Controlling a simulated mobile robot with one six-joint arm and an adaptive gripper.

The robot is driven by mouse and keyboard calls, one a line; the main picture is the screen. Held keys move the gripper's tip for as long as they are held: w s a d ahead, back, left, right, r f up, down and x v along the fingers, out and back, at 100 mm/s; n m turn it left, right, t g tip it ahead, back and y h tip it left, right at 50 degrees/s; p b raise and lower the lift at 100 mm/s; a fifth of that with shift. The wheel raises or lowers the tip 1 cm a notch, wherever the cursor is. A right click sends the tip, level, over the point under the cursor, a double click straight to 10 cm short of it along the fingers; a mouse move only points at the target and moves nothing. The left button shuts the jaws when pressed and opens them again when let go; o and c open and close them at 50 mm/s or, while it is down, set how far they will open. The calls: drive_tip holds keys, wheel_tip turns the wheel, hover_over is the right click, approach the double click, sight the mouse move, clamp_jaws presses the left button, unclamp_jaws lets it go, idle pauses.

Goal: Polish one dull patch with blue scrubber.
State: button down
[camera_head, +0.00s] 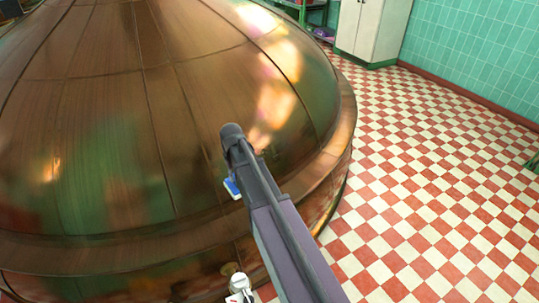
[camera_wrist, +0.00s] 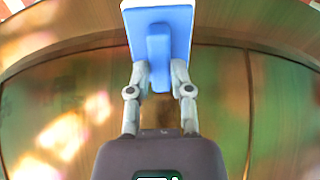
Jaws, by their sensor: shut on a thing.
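A large copper kettle (camera_head: 120,120) with a domed, seamed top fills the left of the head view. Its copper surface (camera_wrist: 215,100) lies behind my gripper in the wrist view. My gripper (camera_wrist: 160,78) is shut on the handle of the blue scrubber (camera_wrist: 178,22), which has a pale edge. In the head view my arm hides most of the gripper, and only a small part of the scrubber (camera_head: 231,188) shows, over the kettle's lower right side. I cannot tell if it touches the copper. Greenish and bright blotches lie on the kettle; I cannot tell dull patches from reflections.
The kettle's wide rim (camera_head: 322,165) curves round its lower right side. A red and white checked floor (camera_head: 430,170) is open to the right. A white cabinet (camera_head: 372,28) stands at the back by a green tiled wall (camera_head: 475,45).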

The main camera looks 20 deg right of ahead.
drive_tip(key=shift+w+f, duration=0.1)
drive_tip(key=shift+w+d+f+y+b, duration=0.15)
drive_tip(key=shift+d+f+b, duration=0.05)
drive_tip(key=shift+f+b, duration=0.2)
drive_tip(key=shift+w+d+f+y+b, duration=0.1)
drive_tip(key=shift+d+f+y+b, duration=0.1)
drive_tip(key=shift+f+b, duration=0.15)
drive_tip(key=w+d+f+m+t+y+b, duration=0.4)
drive_tip(key=d+f+t+b, duration=0.15)
drive_tip(key=d+b, duration=0.3)
drive_tip(key=w+d+m+t+b, duration=0.1)
drive_tip(key=d+m+t+b, duration=0.6)
drive_tip(key=d, duration=0.6)
drive_tip(key=w+a+f+n+b, duration=0.2)
drive_tip(key=w+f+b, duration=0.1)
drive_tip(key=w+b, duration=0.1)
drive_tip(key=shift+w+a+f+g+h, duration=0.35)
drive_tip(key=shift+w+g, duration=0.1)
drive_tip(key=shift+w, duration=0.3)
drive_tip(key=shift+b+x, duration=0.75)
drive_tip(key=shift+x, duration=0.45)
idle(0.7)
drive_tip(key=shift+d+r, duration=0.1)
drive_tip(key=shift+d, duration=0.05)
